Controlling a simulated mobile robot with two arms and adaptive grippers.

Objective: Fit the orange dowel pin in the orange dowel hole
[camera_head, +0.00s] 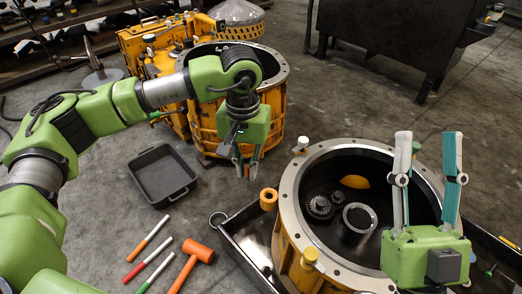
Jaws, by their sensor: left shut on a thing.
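My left gripper (246,171) is shut on a small orange pin (247,172), whose lower end shows between the fingertips. It hangs above the floor, up and left of the near yellow housing (290,232). An orange cylindrical boss (268,199) with a dark opening on top stands at the left of the housing's grey rim; it looks like the orange dowel hole. The pin is apart from it. My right gripper (427,160) is open and empty, fingers pointing up, in front of the housing's right side.
White (301,144) and yellow (310,257) pegs stand at the rim. Gears (320,207) sit inside the housing. A dark tray (240,232) lies beneath it. A black pan (162,176), an orange mallet (193,262) and several coloured sticks lie on the floor. Another yellow housing (203,118) stands behind.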

